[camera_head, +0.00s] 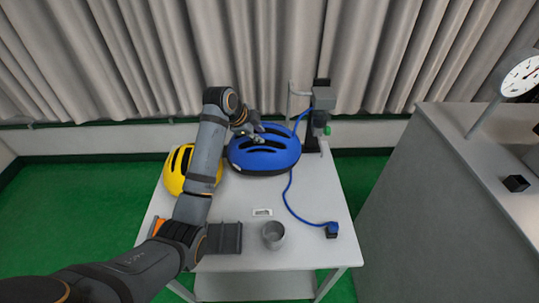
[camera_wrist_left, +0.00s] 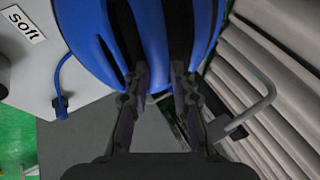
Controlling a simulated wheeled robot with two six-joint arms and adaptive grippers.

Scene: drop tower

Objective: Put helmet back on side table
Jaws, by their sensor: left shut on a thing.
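A yellow helmet (camera_head: 175,170) sits at the table's left, partly hidden behind my left arm. My right gripper is not in view.
A grey cup (camera_head: 273,235), a dark grey block (camera_head: 224,238) and a small label (camera_head: 262,212) are on the front of the table. A stand (camera_head: 322,100) with a blue cable (camera_head: 291,200) rises behind. A grey counter (camera_head: 440,200) with a dial (camera_head: 521,76) stands right.

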